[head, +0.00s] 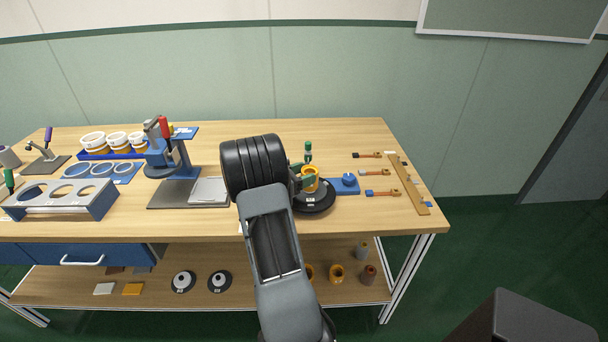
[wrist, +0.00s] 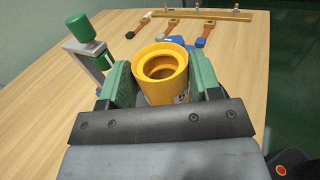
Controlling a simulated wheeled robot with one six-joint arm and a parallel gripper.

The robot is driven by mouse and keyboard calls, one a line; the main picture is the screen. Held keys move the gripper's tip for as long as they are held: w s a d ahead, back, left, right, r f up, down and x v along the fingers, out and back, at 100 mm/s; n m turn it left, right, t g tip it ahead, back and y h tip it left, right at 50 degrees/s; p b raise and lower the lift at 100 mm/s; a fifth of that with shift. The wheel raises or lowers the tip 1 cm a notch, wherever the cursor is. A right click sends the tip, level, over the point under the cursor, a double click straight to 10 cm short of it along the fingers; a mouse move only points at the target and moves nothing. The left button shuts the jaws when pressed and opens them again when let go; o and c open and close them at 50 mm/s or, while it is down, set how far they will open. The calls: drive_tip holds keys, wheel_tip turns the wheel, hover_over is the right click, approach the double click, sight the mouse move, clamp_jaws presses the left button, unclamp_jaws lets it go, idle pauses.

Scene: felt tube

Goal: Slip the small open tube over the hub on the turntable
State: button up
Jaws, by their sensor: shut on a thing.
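The small open tube is orange-yellow (head: 311,179) and upright between my green finger pads. In the wrist view the tube (wrist: 163,79) shows its open top, with a narrower ring inside. My gripper (wrist: 160,86) is shut on it, one pad on each side. The turntable (head: 316,203) is a black disc on the bench; in the head view the tube appears over it. The hub is hidden, and I cannot tell whether the tube is around it or above it.
A green-handled clamp (wrist: 87,47) stands close to the left finger; it also shows in the head view (head: 308,150). A blue block with a knob (head: 348,181) is right of the turntable. Several brushes (head: 377,173) and a wooden strip (head: 408,184) lie farther right. A press (head: 170,150) stands left.

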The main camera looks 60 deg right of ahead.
drive_tip(key=shift+s+a+f+b, duration=0.1)
drive_tip(key=shift+f+b, duration=0.05)
drive_tip(key=shift+f, duration=0.45)
drive_tip(key=shift+s+a+f+b, duration=0.1)
drive_tip(key=shift+f+b, duration=0.05)
drive_tip(key=shift+f, duration=0.45)
drive_tip(key=o, duration=1.2)
drive_tip(key=shift+o, duration=0.2)
drive_tip(key=shift+r, duration=0.15)
drive_tip(key=shift+w+d+r+p, duration=0.15)
drive_tip(key=shift+r+p, duration=0.5)
drive_tip(key=shift+r, duration=0.05)
drive_tip(key=shift+w+d+r+p, duration=0.1)
drive_tip(key=shift+r+p, duration=0.55)
drive_tip(key=shift+r, duration=0.05)
drive_tip(key=shift+r+p, duration=1.85)
drive_tip(key=shift+r, duration=0.85)
